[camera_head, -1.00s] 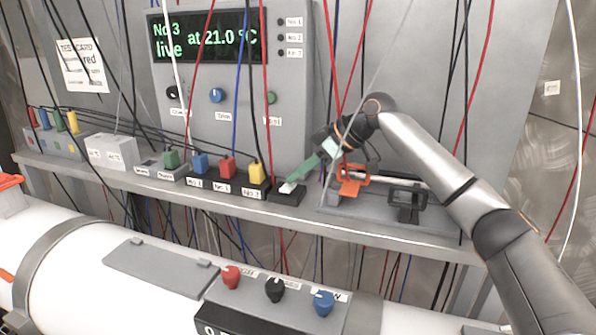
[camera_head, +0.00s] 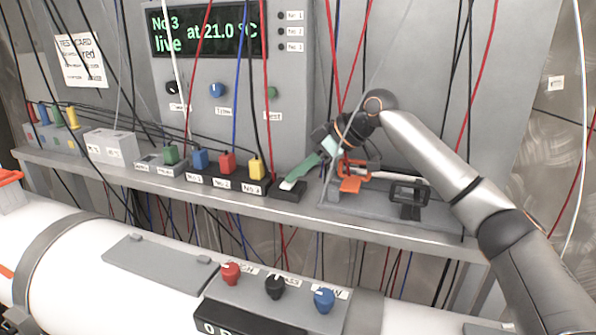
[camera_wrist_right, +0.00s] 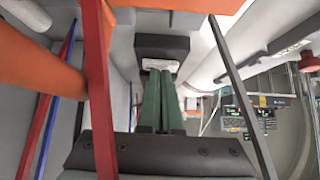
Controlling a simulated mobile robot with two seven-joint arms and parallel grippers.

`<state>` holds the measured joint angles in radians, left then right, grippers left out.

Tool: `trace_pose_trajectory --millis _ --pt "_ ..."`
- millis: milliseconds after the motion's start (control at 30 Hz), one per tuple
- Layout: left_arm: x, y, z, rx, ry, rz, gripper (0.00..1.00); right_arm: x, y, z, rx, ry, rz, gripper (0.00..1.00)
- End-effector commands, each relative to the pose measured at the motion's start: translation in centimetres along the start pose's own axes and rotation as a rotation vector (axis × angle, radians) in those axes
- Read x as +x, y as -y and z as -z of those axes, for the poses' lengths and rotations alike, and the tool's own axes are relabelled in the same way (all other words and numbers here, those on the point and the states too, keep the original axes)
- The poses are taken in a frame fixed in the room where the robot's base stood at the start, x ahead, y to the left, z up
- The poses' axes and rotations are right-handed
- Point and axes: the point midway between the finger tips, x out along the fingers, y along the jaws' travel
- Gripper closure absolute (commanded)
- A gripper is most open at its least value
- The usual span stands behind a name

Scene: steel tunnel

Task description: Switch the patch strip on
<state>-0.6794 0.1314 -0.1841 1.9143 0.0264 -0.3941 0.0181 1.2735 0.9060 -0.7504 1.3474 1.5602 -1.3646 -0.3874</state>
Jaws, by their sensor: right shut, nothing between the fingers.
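The patch strip is a dark block (camera_head: 218,181) on the shelf, with blue, red and yellow plugs in it, labelled as numbered sockets. At its right end is a small black switch box (camera_head: 289,194) with a white rocker (camera_head: 288,184); the rocker also shows in the wrist view (camera_wrist_right: 158,65). My right gripper (camera_head: 296,178) is shut and empty. Its green fingers (camera_wrist_right: 160,100) slant down to the left with their tips at the rocker, seemingly touching it. They partly cover the rocker, so I cannot tell its position. My left gripper is not in view.
An orange clamp fixture (camera_head: 351,184) stands close to the right of my gripper. Several cables (camera_head: 335,60) hang in front of the panel. A white pipe (camera_head: 110,240) with knobs lies below the shelf.

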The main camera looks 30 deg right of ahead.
Motion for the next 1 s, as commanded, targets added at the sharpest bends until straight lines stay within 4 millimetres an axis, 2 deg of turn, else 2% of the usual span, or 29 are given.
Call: trace_pose_trajectory --millis 67,167,400,600,800,1000 --pt "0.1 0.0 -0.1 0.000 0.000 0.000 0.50 -0.1 0.2 -0.5 0.001 0.014 0.008 1.00" --pt "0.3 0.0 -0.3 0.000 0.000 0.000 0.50 -1.6 0.1 -0.4 0.001 0.010 0.004 1.00" --pt "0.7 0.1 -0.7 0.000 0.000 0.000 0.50 -7.2 0.0 -0.2 0.001 0.000 -0.002 1.00" --pt "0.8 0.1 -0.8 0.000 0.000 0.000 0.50 -10.8 0.0 -0.1 0.001 -0.001 -0.003 1.00" --pt "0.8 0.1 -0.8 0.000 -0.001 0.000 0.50 -12.4 0.0 -0.1 0.001 -0.001 -0.002 1.00" --pt "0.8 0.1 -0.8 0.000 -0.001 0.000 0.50 -12.6 0.0 -0.1 0.000 -0.002 -0.003 1.00"
